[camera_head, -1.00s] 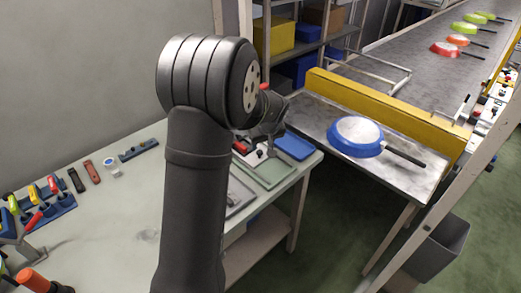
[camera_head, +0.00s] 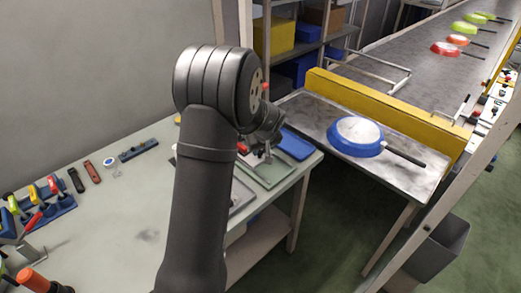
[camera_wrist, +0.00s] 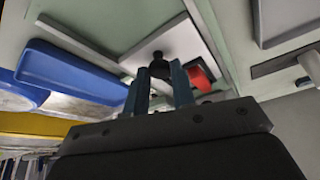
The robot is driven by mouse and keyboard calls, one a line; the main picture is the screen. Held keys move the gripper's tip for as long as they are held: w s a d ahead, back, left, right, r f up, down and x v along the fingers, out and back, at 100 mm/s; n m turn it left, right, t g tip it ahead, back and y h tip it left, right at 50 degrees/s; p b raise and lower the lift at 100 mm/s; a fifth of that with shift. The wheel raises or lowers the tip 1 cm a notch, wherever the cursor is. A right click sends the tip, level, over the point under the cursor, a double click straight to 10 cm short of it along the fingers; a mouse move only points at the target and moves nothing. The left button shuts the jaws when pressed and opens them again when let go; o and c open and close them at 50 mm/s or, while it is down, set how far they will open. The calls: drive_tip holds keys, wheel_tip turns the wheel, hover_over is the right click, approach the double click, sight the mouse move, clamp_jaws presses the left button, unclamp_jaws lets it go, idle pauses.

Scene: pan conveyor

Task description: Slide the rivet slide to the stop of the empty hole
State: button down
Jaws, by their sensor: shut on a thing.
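My gripper (camera_wrist: 158,78) is shut on a dark round knob (camera_wrist: 159,66), which shows between the two fingertips in the wrist view. The knob appears to be the rivet slide's handle. It stands over a pale fixture plate with a raised rim. A red part (camera_wrist: 200,75) lies just right of the fingers. In the head view my gripper (camera_head: 265,148) is low over the far right end of the green workbench, partly covered by my arm. The rivet holes, the stop and which hole is empty cannot be made out.
A blue tray (camera_head: 296,145) lies beside the fixture, at the bench's right edge. A blue pan (camera_head: 356,137) sits on the metal table to the right. Tools and a blue rack (camera_head: 55,205) stand on the bench's left. The front middle of the bench (camera_head: 130,215) is clear.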

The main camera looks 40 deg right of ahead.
drive_tip(key=shift+w, duration=2.15)
drive_tip(key=c, duration=1.2)
unclamp_jaws()
drive_tip(key=v, duration=1.7)
drive_tip(key=shift+s+r, duration=0.15)
drive_tip(key=shift+s, duration=0.1)
